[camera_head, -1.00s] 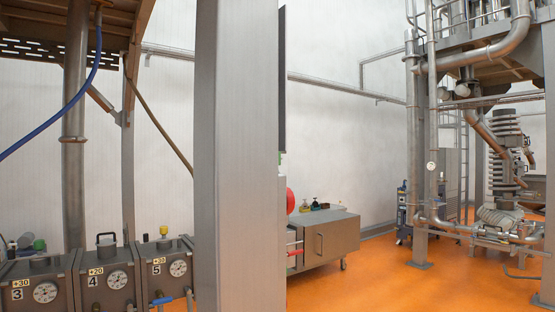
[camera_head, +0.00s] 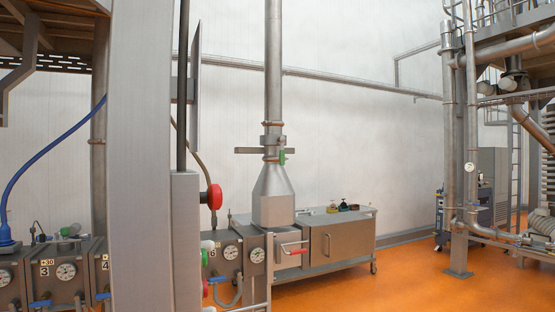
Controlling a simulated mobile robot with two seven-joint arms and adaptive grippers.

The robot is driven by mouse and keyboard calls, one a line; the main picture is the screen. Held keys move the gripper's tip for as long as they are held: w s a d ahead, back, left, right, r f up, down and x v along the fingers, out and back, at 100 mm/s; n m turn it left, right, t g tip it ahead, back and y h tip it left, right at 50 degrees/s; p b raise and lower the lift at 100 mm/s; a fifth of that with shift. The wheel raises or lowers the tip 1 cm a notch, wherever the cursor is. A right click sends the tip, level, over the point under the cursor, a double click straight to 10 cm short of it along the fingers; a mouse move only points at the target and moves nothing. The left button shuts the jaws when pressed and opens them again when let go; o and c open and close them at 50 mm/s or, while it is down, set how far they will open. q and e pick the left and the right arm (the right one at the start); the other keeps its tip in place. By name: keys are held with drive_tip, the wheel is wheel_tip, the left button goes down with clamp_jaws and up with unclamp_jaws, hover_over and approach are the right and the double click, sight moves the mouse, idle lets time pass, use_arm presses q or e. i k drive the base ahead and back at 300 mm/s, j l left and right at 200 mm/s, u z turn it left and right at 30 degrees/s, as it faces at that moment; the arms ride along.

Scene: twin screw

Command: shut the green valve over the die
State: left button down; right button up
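A green valve handle (camera_head: 282,157) shows on the vertical steel pipe (camera_head: 273,90), just above a tapered steel hood (camera_head: 273,190). It hangs upright beside the pipe, next to a flat horizontal bar (camera_head: 249,151). The hood stands over the right end of a row of grey machine blocks with gauges. I cannot tell for sure which part is the die. Whether the valve is open or shut is too small to tell. Neither of my grippers is in view.
A wide grey column (camera_head: 140,160) blocks the near left. Orange floor (camera_head: 420,282) is clear at the right.

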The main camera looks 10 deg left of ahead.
sight(282, 140)
drive_tip(key=i+l, duration=0.15)
drive_tip(key=l, duration=0.2)
drive_tip(key=i+l+u, duration=0.15)
drive_tip(key=l, duration=0.2)
drive_tip(key=i+l, duration=0.15)
drive_tip(key=l, duration=0.2)
drive_tip(key=i+l+u, duration=0.2)
drive_tip(key=i+l, duration=0.15)
drive_tip(key=i, duration=0.2)
drive_tip(key=i+l+u, duration=0.2)
drive_tip(key=i+l, duration=0.25)
drive_tip(key=i+u, duration=0.1)
drive_tip(key=i, duration=0.65)
